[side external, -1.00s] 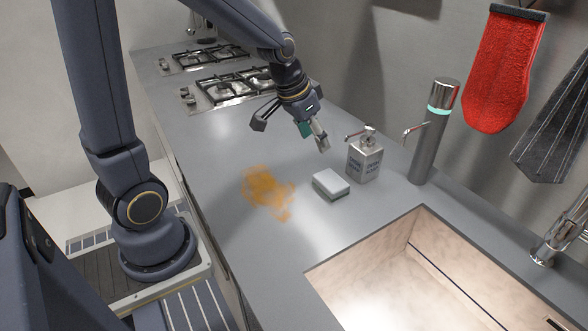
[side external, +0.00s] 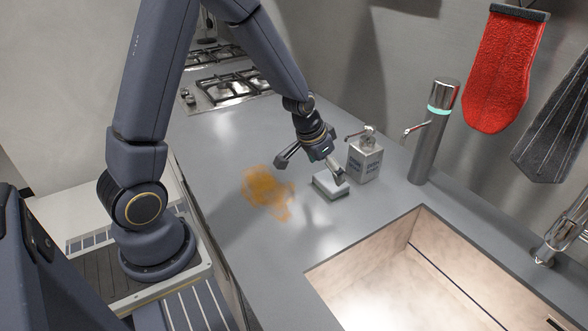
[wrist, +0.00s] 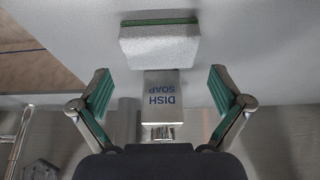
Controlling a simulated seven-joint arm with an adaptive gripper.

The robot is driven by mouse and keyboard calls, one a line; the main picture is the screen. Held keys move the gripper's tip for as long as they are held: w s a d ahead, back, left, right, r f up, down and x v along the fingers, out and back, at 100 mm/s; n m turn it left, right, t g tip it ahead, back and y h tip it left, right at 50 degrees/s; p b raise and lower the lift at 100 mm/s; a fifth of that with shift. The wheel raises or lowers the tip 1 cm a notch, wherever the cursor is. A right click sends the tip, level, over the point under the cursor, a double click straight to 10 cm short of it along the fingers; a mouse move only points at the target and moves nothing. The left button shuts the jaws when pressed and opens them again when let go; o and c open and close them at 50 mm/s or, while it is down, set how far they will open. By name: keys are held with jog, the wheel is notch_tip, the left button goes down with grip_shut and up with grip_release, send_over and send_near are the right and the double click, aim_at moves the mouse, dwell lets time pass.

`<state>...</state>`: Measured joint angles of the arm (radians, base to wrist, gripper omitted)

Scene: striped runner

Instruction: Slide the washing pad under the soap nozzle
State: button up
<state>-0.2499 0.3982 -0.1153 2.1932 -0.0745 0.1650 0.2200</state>
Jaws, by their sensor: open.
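The washing pad (side external: 331,187) is a pale block with a green layer, lying flat on the grey counter. It also shows in the wrist view (wrist: 158,46), beyond my fingertips. The soap dispenser (side external: 364,160) stands upright just right of and behind the pad, its nozzle (side external: 357,133) pointing left. In the wrist view the dispenser (wrist: 161,95) shows its "DISH SOAP" label upside down, between my fingers and next to the pad. My gripper (side external: 310,169) is open and empty above the pad; in the wrist view its green-padded fingers (wrist: 160,90) are spread wide. I cannot tell whether a finger touches the pad.
An orange stain (side external: 268,190) lies on the counter left of the pad. The sink (side external: 400,275) opens in front. A red mitt (side external: 495,70) hangs on the wall. A stove (side external: 228,85) is at the back.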

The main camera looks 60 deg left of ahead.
aim_at(331, 179)
jog(key=x, duration=0.5)
jog(key=shift+c, duration=0.2)
jog(key=c, duration=0.7)
jog(key=shift+w, duration=1.35)
